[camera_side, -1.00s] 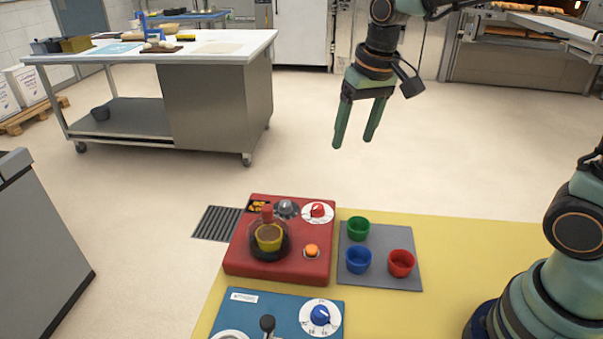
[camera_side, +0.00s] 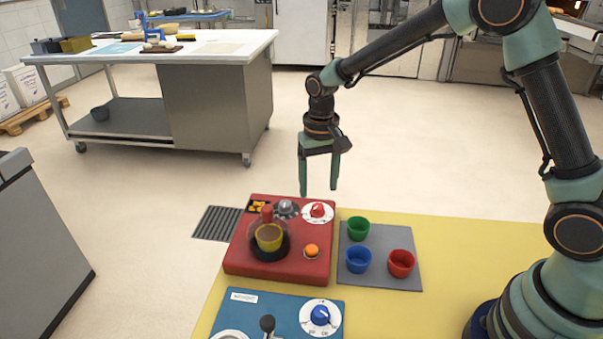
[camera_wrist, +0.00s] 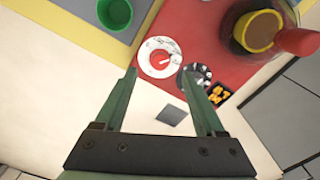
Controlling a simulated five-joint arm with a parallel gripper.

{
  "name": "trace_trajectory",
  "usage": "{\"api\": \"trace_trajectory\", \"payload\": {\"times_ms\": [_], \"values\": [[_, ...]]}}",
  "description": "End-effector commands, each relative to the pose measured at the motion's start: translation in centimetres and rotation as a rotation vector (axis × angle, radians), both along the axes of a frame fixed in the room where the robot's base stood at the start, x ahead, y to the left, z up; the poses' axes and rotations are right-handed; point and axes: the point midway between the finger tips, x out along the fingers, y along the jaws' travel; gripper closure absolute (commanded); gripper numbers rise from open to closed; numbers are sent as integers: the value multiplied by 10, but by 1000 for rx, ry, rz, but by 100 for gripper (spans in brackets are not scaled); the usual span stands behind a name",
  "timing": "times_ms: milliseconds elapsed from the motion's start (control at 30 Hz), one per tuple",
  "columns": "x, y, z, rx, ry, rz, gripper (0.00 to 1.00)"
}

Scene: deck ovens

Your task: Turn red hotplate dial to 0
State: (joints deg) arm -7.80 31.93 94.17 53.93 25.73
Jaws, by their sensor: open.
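The red hotplate box (camera_side: 300,267) sits on the yellow table. Its red dial (camera_side: 317,210) is on a white scale plate at the box's far right corner; the wrist view shows the dial (camera_wrist: 160,60) with a light pointer mark on its plate. The scale figures are too small to read. A glass vessel with a yellow band (camera_side: 268,238) and a red top stands on the hotplate's dark round plate. My gripper (camera_side: 318,192) is open and empty, pointing down just above and behind the dial, apart from it. In the wrist view the dial lies beyond and between my fingertips (camera_wrist: 163,72).
A grey dome (camera_side: 286,208) and an orange button (camera_side: 311,251) are near the dial. A grey mat (camera_side: 408,236) with green, blue and red cups lies to the right. A blue box with a blue dial (camera_side: 320,315) is in front.

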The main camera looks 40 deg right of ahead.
Motion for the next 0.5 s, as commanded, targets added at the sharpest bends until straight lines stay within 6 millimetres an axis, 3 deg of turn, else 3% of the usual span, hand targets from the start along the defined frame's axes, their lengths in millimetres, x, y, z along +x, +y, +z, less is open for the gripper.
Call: {"api": "trace_trajectory", "payload": {"times_ms": [200,500], "values": [[-1,0,-37,-1,4,0,28],[0,0,-54,0,0,0,28]]}}
